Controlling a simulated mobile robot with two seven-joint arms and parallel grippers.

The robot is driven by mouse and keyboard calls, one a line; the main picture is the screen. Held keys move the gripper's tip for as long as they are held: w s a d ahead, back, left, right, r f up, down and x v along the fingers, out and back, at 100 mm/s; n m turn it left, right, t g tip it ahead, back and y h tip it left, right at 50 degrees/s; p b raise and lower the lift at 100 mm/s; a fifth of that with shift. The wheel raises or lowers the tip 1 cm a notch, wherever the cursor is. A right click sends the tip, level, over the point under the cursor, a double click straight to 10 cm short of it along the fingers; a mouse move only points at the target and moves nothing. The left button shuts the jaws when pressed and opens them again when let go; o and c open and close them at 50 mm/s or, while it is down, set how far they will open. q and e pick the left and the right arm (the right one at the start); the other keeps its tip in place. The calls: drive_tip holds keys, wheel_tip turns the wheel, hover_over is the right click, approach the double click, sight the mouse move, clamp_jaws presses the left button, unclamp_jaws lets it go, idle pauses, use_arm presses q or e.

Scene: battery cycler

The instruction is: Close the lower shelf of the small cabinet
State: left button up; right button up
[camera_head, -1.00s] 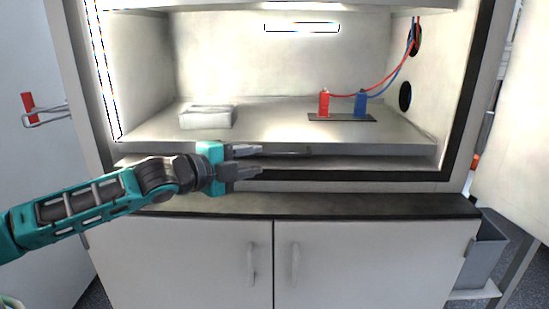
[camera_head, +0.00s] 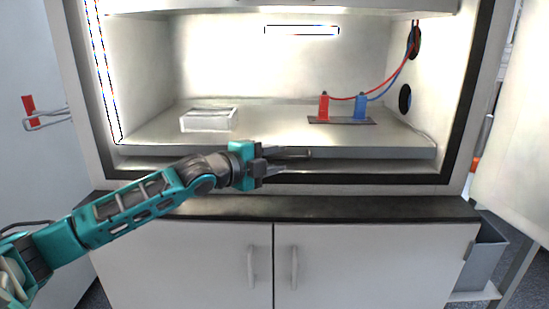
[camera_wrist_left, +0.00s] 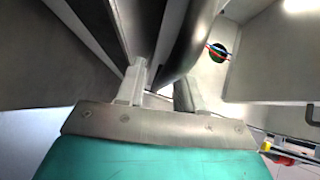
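The lower shelf (camera_head: 250,140) of the small cabinet is a grey flat tray inside the lit opening. My right gripper is not in view.
On the shelf are a clear box (camera_head: 208,120) and a dark plate with a red terminal (camera_head: 323,106) and a blue terminal (camera_head: 361,106), cabled to the right wall. An upper shelf (camera_head: 280,8) is above. A dark ledge (camera_head: 330,207) and closed doors (camera_head: 375,262) lie below.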

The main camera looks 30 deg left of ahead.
use_arm(q)
drive_tip(key=shift+w, duration=0.1)
drive_tip(key=shift+c, duration=0.3)
clamp_jaws()
